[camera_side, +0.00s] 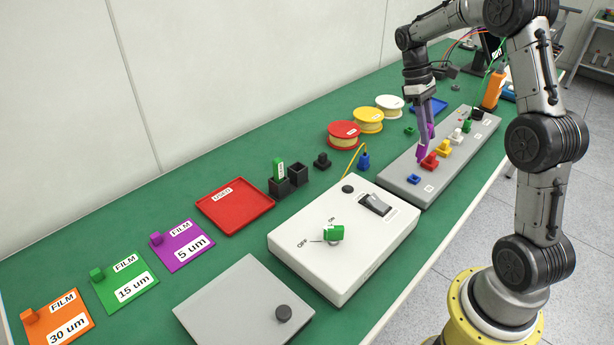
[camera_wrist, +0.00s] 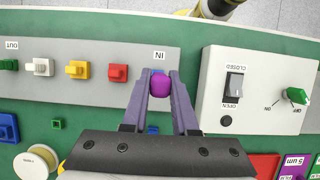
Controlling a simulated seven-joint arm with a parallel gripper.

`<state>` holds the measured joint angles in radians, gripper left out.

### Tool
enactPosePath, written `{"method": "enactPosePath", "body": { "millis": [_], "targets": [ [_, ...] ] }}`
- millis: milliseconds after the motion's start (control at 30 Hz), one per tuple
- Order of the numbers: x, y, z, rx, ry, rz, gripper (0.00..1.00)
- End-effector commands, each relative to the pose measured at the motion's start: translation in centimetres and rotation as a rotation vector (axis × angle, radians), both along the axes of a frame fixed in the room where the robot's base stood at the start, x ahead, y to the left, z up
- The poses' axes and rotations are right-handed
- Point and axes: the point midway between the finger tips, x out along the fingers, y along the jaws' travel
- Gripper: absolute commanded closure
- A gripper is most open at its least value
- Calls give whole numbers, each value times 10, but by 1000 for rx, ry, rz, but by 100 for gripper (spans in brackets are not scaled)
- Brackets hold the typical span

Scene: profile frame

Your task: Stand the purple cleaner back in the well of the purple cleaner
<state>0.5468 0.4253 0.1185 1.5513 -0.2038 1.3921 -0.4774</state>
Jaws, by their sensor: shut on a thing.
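The purple cleaner (camera_wrist: 161,86) is between the fingertips of my gripper (camera_wrist: 160,78), which is shut on it; its lower end is hard to make out. In the side view my gripper (camera_side: 426,142) points down over the near part of the long grey panel (camera_side: 395,172), by the red block, and a bit of purple (camera_side: 431,129) shows at the fingers. The left well (camera_side: 281,187) holds a green, labelled piece upright. The right well (camera_side: 298,174) looks empty.
The grey panel carries blue (camera_side: 414,179), red (camera_side: 430,161), yellow, white and green blocks. The white switch box (camera_side: 345,237) lies between it and the grey plate (camera_side: 245,305).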

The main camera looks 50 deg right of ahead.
Motion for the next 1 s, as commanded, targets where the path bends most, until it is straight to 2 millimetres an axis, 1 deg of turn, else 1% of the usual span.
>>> {"method": "enactPosePath", "body": {
  "millis": [400,533,633,667,767,833,933,1000],
  "targets": [
    [0,0,0,-1,0,19,100],
    [2,-3,2,-1,-1,122,100],
    [13,-13,10,-3,-2,248,100],
    [19,-16,12,-4,-2,296,100],
    [45,-18,19,-4,-2,484,100],
    [69,-15,23,-5,-2,629,100],
    [107,-3,29,-5,-1,837,100],
    [134,10,32,-5,-1,978,100]
  ]
}}
